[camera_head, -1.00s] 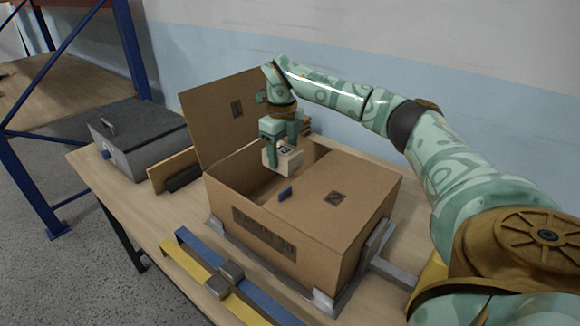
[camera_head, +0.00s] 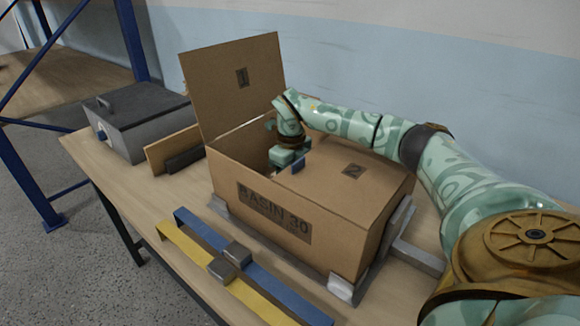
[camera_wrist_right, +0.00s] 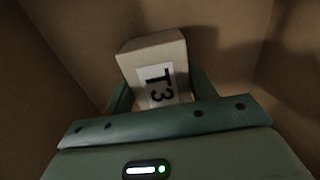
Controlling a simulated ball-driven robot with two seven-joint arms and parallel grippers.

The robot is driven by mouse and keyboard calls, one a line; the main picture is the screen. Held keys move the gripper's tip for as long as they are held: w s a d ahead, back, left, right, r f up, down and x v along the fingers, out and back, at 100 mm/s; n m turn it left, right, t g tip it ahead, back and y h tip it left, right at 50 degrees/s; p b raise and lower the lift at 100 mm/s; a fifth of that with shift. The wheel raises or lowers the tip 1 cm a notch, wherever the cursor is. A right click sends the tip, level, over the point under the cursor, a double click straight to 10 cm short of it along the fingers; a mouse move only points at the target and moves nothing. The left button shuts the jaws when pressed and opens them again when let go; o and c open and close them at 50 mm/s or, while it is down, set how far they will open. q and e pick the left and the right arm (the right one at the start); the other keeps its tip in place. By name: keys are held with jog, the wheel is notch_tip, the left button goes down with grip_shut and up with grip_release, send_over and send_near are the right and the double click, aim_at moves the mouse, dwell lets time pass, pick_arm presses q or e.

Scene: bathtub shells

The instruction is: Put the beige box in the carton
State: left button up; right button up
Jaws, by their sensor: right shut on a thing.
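The carton (camera_head: 255,205) stands on the table, marked "BASIN 30". Its flap marked 1 (camera_head: 238,90) stands up at the back left, and its flap marked 2 (camera_head: 350,178) lies over the right part. My right gripper (camera_wrist_right: 160,92) reaches down through the opening into the carton; the carton's front wall hides its fingers in the head view. In the right wrist view it is shut on the beige box (camera_wrist_right: 150,58), which has a white "T3" label. Brown carton walls surround the box there. I cannot tell whether it touches the carton's bottom. My left gripper is not in view.
A grey lidded box (camera_head: 135,118) stands at the table's far left, with a brown board (camera_head: 172,148) beside it. Grey brackets (camera_head: 370,262) hold the carton's corners. Blue and yellow bars (camera_head: 205,258) lie along the front edge.

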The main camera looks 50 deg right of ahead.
jog(key=shift+w+f, duration=0.1)
jog(key=shift+f, duration=0.55)
jog(key=shift+r, duration=0.15)
jog(key=o, duration=1.2)
notch_tip(320, 180, up, 12)
jog(key=p, duration=0.4)
jog(key=shift+p, duration=0.35)
